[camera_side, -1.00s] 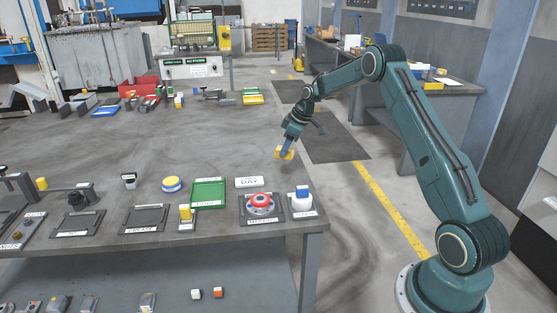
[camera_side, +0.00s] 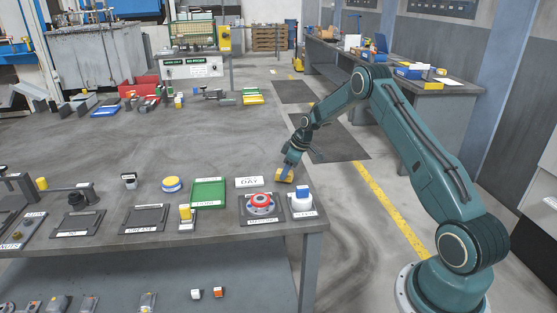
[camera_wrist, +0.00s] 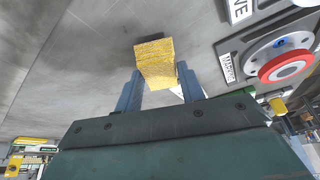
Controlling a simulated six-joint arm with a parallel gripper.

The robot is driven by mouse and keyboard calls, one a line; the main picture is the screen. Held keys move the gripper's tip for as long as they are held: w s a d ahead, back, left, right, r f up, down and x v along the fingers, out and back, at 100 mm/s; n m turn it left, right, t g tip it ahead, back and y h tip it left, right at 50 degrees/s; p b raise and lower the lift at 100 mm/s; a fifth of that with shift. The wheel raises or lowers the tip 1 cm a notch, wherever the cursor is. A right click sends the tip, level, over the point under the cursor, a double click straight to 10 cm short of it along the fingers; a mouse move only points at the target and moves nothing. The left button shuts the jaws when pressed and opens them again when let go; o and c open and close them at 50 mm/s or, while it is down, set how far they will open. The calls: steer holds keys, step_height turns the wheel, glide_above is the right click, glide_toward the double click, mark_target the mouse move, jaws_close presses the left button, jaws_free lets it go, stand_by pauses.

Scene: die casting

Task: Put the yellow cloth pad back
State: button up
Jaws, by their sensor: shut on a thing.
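The yellow cloth pad (camera_side: 284,176) is a small block held between the fingers of my gripper (camera_side: 289,166). The pad looks apart from the bench surface.
Dark plates lie to the left.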

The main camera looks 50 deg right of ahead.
steer(key=shift+f, duration=0.45)
steer(key=shift+f, duration=0.1)
steer(key=o, duration=0.9)
steer(key=shift+o, duration=0.2)
steer(key=v, duration=1.2)
